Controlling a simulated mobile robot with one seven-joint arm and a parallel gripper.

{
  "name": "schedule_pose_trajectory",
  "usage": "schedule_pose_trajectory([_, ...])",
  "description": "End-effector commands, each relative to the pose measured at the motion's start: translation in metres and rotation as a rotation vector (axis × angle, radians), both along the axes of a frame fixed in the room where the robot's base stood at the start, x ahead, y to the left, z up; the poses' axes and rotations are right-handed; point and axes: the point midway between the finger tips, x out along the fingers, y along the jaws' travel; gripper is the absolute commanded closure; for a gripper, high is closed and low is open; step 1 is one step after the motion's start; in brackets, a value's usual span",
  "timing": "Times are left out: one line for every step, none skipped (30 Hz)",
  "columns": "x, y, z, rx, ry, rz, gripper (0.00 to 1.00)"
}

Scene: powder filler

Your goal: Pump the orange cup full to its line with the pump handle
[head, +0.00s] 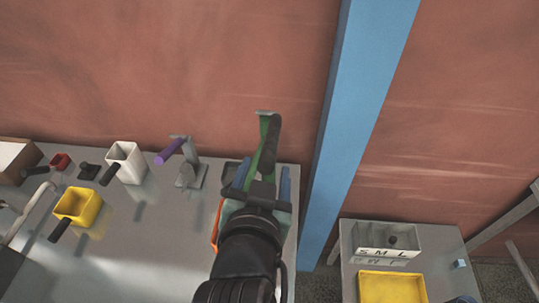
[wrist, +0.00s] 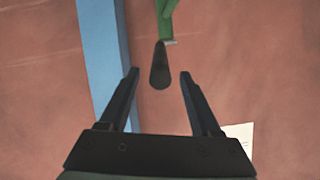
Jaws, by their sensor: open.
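The pump has a green lever (head: 265,150), with a dark handle at its end that shows in the wrist view (wrist: 160,68). My gripper (wrist: 159,76) is open, with the handle in the gap between its two fingers as seen there; I cannot tell whether they touch it. In the head view my gripper (head: 262,192) is over the right end of the table and covers much of the pump. A thin orange edge (head: 214,236), probably the orange cup, shows left of my arm. The rest of it, its line and its fill are hidden.
To the left on the grey table stand a purple-handled lever (head: 170,151), a white cup (head: 126,162), a yellow cup (head: 78,206) and a small red piece (head: 60,162). A blue post (head: 358,110) rises close right of my arm. Beyond it, a second table holds a yellow tray (head: 392,287).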

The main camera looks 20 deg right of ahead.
Motion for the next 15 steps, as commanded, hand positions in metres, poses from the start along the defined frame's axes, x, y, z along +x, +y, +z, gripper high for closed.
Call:
schedule_pose_trajectory([0.009, -0.005, 0.0, -0.001, 0.0, -0.003, 0.36])
schedule_pose_trajectory([0.014, -0.007, -0.001, -0.002, 0.001, -0.003, 0.36])
schedule_pose_trajectory([0.02, -0.009, -0.004, -0.001, 0.001, -0.003, 0.36])
schedule_pose_trajectory([0.025, -0.011, -0.006, -0.001, 0.001, -0.003, 0.36])
schedule_pose_trajectory([0.03, -0.013, -0.008, 0.0, 0.002, -0.003, 0.36])
schedule_pose_trajectory([0.036, -0.015, -0.01, -0.002, 0.0, -0.002, 0.36])
schedule_pose_trajectory([0.04, -0.017, -0.012, -0.002, 0.0, -0.003, 0.36])
schedule_pose_trajectory([0.044, -0.019, -0.014, -0.002, 0.0, -0.003, 0.36])
schedule_pose_trajectory([0.048, -0.021, -0.017, -0.002, 0.001, -0.002, 0.36])
schedule_pose_trajectory([0.052, -0.022, -0.018, -0.002, -0.001, -0.002, 0.36])
schedule_pose_trajectory([0.055, -0.023, -0.019, -0.002, -0.001, -0.002, 0.36])
schedule_pose_trajectory([0.059, -0.025, -0.021, -0.001, -0.001, -0.001, 0.36])
schedule_pose_trajectory([0.061, -0.026, -0.023, -0.002, -0.001, -0.001, 0.36])
schedule_pose_trajectory([0.063, -0.026, -0.024, -0.001, -0.002, 0.0, 0.36])
schedule_pose_trajectory([0.065, -0.027, -0.025, -0.001, -0.002, 0.0, 0.36])
